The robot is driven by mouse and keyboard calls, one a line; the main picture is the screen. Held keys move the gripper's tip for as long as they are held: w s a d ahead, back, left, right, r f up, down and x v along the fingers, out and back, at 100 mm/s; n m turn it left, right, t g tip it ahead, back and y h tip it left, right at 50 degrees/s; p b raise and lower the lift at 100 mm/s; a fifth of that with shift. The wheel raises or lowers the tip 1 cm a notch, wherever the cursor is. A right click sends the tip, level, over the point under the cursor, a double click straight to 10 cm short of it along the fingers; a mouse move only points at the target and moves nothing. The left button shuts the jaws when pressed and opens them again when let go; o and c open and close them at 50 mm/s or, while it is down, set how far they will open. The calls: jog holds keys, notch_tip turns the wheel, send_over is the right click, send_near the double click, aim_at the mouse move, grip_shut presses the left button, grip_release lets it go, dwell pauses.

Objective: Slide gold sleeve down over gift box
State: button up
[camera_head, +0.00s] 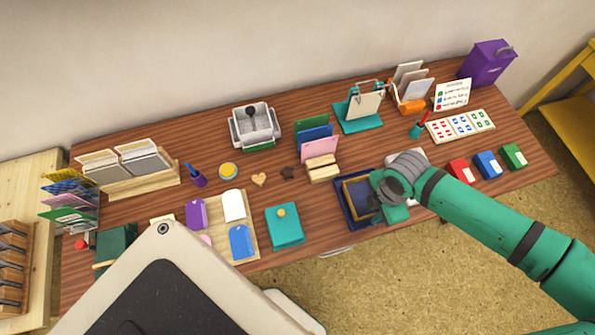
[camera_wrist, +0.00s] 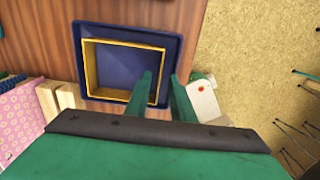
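A gold rectangular sleeve (camera_head: 351,195) lies in a navy tray (camera_head: 343,215) at the table's front edge. In the wrist view the sleeve (camera_wrist: 90,68) is a thin gold frame with dark blue inside, within the tray (camera_wrist: 128,30). I cannot tell whether that blue is a gift box or the tray floor. My gripper (camera_wrist: 161,76) is open, its two green fingers apart. One finger appears inside the sleeve's right wall and the other outside it; I see no clear contact. In the head view my gripper (camera_head: 376,190) covers the sleeve's right side.
A pale block with a red dot (camera_wrist: 203,100) is right of my fingers. A wooden holder with coloured cards (camera_head: 322,168) stands left of the tray. Red (camera_head: 461,171), blue (camera_head: 488,165) and green (camera_head: 513,156) inkpads are to the right. The table edge is close in front.

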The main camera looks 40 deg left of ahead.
grip_shut()
jog(key=shift+r, duration=0.15)
jog(key=shift+w+r, duration=0.1)
jog(key=shift+r, duration=2.7)
jog(key=shift+d, duration=0.1)
